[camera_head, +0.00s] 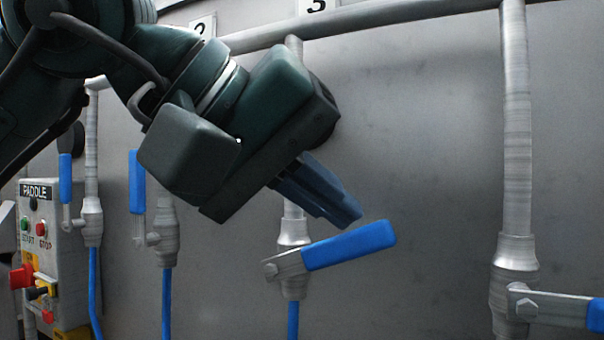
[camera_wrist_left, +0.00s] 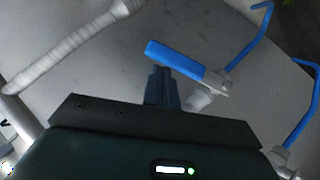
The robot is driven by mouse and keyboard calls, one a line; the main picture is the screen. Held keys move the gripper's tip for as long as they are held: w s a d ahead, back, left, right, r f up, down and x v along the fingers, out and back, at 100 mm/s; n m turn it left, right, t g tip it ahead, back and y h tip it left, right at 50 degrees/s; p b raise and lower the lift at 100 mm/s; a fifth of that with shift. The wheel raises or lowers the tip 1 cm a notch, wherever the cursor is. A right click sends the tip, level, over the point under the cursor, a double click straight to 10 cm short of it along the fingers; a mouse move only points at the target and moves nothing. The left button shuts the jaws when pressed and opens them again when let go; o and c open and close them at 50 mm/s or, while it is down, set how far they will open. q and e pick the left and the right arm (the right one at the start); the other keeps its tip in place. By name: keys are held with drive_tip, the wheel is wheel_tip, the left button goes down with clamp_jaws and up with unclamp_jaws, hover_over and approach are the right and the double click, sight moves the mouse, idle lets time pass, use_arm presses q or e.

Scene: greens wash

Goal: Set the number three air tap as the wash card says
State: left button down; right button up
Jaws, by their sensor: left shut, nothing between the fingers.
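The number three air tap (camera_head: 293,258) is a grey valve on a vertical pipe below the "3" plate (camera_head: 316,5). Its blue lever (camera_head: 350,245) points right and tilts a little upward; it also shows in the left wrist view (camera_wrist_left: 172,56). My left gripper (camera_head: 347,211) is shut and empty, its dark blue fingers just above the lever in the head view. In the left wrist view the fingertips (camera_wrist_left: 159,72) overlap the lever's edge; I cannot tell whether they touch. My arm hides part of the pipe. The wash card and my right gripper are not in view.
Two taps to the left have upright blue levers (camera_head: 137,181) (camera_head: 65,180). A tap at the right has a near-level lever (camera_head: 560,308). A paddle control box (camera_head: 40,250) is at far left. A horizontal pipe (camera_head: 400,12) runs above. The wall between taps is bare.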

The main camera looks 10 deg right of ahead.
sight(357, 244)
use_arm(q)
drive_tip(key=shift+s+d+f+m+t+y, duration=0.2)
drive_tip(key=shift+s+d+f+y, duration=0.15)
drive_tip(key=shift+f, duration=0.25)
drive_tip(key=shift+s+d+f+m+t+y, duration=0.1)
drive_tip(key=shift+s+d+f+m+y, duration=0.15)
drive_tip(key=shift+d+f, duration=0.25)
drive_tip(key=shift+f, duration=0.3)
drive_tip(key=shift+f+b, duration=0.2)
drive_tip(key=shift+b, duration=0.1)
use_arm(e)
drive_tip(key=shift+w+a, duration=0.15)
use_arm(q)
drive_tip(key=shift+f, duration=0.1)
drive_tip(key=shift+s, duration=0.1)
